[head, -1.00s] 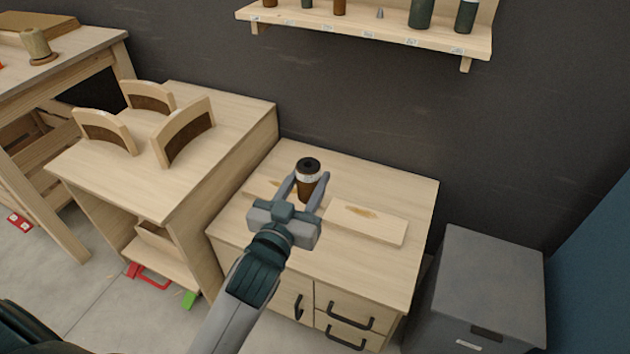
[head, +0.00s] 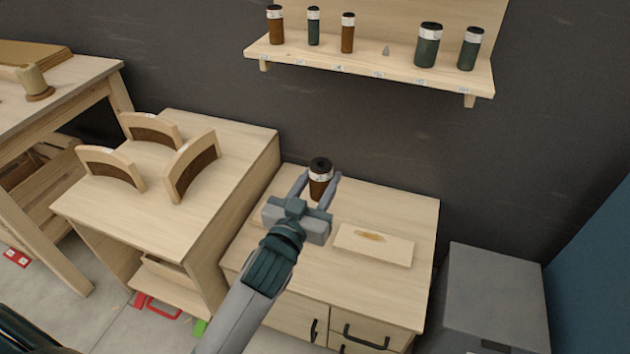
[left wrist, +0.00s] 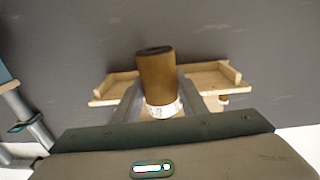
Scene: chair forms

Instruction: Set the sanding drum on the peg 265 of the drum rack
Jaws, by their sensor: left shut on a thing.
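The sanding drum (head: 319,188) is a brown cylinder with a white band and a dark top. My left gripper (head: 318,186) is shut on it and holds it roughly upright, above the low cabinet in the head view. In the left wrist view the drum (left wrist: 157,80) is between the two fingers. The drum rack (head: 400,72) is a wooden wall shelf at the upper right, with brown and green drums standing on it. One bare grey peg (head: 386,51) shows between a brown drum and a large green one. The rack's labels are too small to read. My right gripper is not in view.
The low cabinet (head: 410,205) carries a flat board (head: 373,245). A wooden unit (head: 235,150) with curved chair parts (head: 192,166) stands left of it. A grey box (head: 495,290) stands at the right. Open space lies between cabinet and rack.

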